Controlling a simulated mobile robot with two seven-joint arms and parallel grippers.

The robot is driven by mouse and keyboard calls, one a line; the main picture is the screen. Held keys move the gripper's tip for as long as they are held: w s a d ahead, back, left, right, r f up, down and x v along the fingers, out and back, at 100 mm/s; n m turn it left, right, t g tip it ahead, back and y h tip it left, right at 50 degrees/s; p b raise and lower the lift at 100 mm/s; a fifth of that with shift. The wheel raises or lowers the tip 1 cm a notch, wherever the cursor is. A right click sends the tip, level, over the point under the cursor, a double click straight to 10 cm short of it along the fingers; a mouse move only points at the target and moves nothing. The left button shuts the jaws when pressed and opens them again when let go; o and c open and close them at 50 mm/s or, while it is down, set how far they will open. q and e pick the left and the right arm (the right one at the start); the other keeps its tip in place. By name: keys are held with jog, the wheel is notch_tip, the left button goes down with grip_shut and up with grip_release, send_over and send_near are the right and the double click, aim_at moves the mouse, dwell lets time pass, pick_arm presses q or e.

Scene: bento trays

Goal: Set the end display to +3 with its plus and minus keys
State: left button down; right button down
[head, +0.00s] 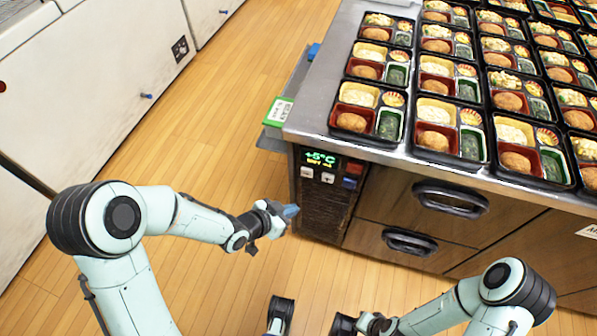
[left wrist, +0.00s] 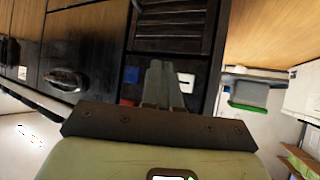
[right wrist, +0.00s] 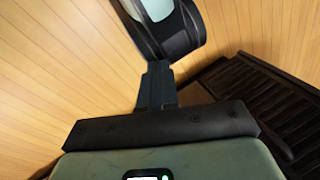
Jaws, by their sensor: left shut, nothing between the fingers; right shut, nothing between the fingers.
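The end display (head: 321,158) on the counter's end panel glows green and reads +5°C, with a smaller yellow line below. Two pale keys sit under it: a left key (head: 306,172) and a right key (head: 328,178). My left gripper (head: 291,211) is shut and empty, below and left of the keys, apart from them. In the left wrist view its fingers (left wrist: 158,85) point at the panel beside one white key (left wrist: 186,82) with a dark bar; they seem to cover the other. The display is hidden there. My right gripper (right wrist: 157,85) is shut and empty, low over the floor.
A red and blue switch (head: 352,175) sits right of the keys. Drawers with black handles (head: 450,198) are further right. Filled bento trays (head: 367,110) cover the steel counter (head: 318,115). A green-edged tag (head: 278,111) juts from its corner. The wooden floor (head: 220,110) on the left is clear.

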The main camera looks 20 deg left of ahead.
aim_at(307, 172)
jog(key=shift+s, duration=0.1)
